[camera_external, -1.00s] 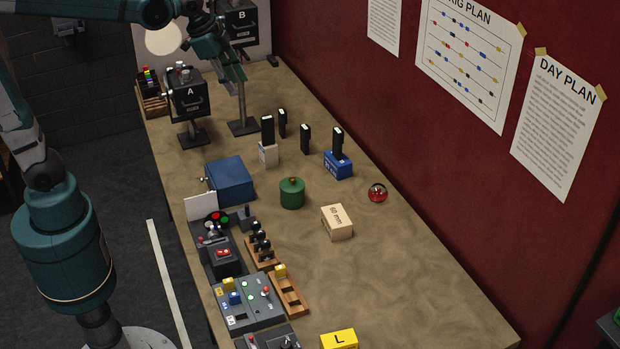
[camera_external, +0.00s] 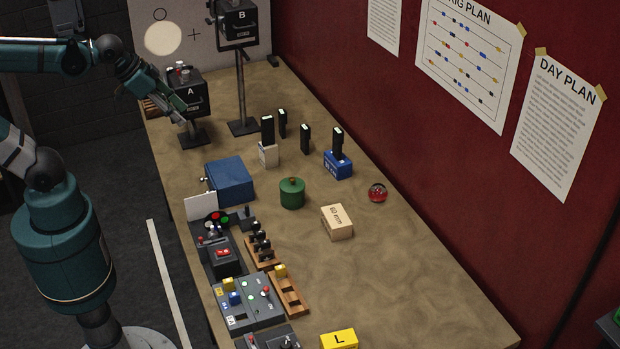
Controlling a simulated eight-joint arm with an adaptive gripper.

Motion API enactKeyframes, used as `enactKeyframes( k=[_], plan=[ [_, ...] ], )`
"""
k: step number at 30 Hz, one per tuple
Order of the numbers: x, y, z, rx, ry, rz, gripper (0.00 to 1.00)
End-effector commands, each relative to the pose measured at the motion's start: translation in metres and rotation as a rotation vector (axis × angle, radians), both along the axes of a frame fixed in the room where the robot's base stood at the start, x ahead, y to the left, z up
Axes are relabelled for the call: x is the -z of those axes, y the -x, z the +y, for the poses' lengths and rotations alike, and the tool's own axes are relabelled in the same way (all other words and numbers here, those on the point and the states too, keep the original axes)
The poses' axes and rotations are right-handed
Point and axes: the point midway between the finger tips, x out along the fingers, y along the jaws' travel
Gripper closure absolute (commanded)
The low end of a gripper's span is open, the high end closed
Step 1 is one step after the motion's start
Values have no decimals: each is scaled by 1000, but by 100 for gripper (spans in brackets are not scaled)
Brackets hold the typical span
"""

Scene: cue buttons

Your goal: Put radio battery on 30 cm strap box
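Several black upright blocks with pale tops could be radio batteries, but their labels are too small to read. One (camera_external: 267,130) stands on a small white box (camera_external: 269,156), and one (camera_external: 338,143) stands on a small blue box (camera_external: 338,166). Two more, a back one (camera_external: 282,123) and a right one (camera_external: 305,139), stand on the table. I cannot tell which box is the 30 cm strap box; a tan box (camera_external: 337,222) reads "60 mm". My gripper (camera_external: 178,116) is at the back left, overlapping the lower left of the black unit A (camera_external: 189,97). Its fingers are too small to read.
A large blue box (camera_external: 230,180), green canister (camera_external: 292,193) and red ball (camera_external: 377,193) stand mid-table. Control panels (camera_external: 247,303) and wooden racks (camera_external: 290,295) line the left edge. Unit B (camera_external: 238,22) stands on a pole behind.

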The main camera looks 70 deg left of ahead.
Motion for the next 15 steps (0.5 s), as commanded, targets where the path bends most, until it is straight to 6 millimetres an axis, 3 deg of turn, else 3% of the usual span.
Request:
enactKeyframes(
  k=[6,15],
  plan=[
    [20,27,0,-65,44,-31,68],
    [27,35,0,-91,63,-44,68]
  ],
)
